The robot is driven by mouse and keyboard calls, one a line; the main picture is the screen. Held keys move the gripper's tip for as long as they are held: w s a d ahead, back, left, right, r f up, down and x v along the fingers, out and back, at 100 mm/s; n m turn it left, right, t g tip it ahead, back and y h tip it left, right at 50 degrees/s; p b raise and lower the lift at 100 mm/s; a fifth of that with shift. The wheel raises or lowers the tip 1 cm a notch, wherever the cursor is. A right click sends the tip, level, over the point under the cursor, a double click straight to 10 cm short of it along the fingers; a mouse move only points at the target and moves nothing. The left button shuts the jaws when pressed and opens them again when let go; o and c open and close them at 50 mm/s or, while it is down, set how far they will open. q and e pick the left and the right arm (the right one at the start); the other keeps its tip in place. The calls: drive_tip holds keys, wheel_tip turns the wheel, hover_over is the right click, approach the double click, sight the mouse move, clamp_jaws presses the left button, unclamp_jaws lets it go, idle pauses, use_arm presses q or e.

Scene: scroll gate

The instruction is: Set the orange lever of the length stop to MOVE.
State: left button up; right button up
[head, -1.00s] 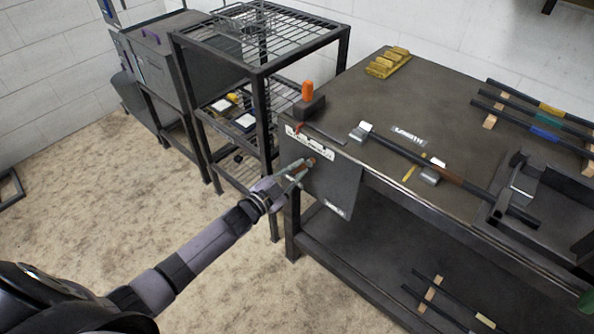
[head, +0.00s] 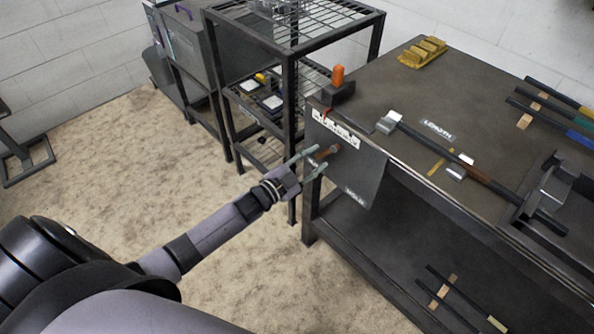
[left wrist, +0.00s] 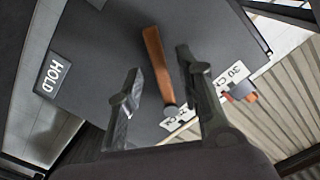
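The orange-brown lever (head: 327,153) is on the dark panel (head: 368,172) at the left end of the bench. In the left wrist view the lever (left wrist: 154,58) runs from a round grey end, low between my fingers, up and slightly left. My left gripper (head: 320,158) is open, with its fingers on either side of the lever; in the left wrist view the gripper (left wrist: 160,63) shows gaps on both sides of it. A HOLD label (left wrist: 57,72) is on the panel, left of the lever. I cannot read a MOVE label. My right gripper is not in view.
A white marked strip (head: 335,128) runs along the panel's top. An orange knob (head: 338,75) stands on a dark block above it. A wire shelf rack (head: 290,110) stands close left of the bench. The floor in front is clear.

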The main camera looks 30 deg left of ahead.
use_arm(q)
drive_tip(key=v, duration=0.9)
drive_tip(key=shift+s, duration=0.2)
drive_tip(key=shift+r, duration=0.1)
drive_tip(key=s+a+f+n+g+y+p, duration=0.15)
drive_tip(key=s+f, duration=0.25)
drive_tip(key=f, duration=0.5)
drive_tip(key=s+a+f+n+g+y, duration=0.1)
drive_tip(key=s+f+n+g+y, duration=0.15)
drive_tip(key=s+f, duration=0.45)
drive_tip(key=s+a+f+n+g+y+p, duration=0.1)
drive_tip(key=s+f+n+g+y, duration=0.15)
drive_tip(key=f, duration=0.85)
drive_tip(key=s+d+f+g, duration=0.2)
drive_tip(key=s+f+g, duration=0.1)
drive_tip(key=s, duration=0.6)
drive_tip(key=s+d+f+n+g+p, duration=0.1)
drive_tip(key=s+d+f+g, duration=0.1)
drive_tip(key=s+f, duration=0.4)
drive_tip(key=s+d+f+n+g, duration=0.1)
drive_tip(key=s+f+g, duration=0.3)
drive_tip(key=s, duration=0.9)
drive_tip(key=shift+s+d+f+p, duration=0.35)
drive_tip(key=shift+d, duration=0.45)
drive_tip(key=shift+o, duration=0.2)
drive_tip(key=shift+g, duration=0.25)
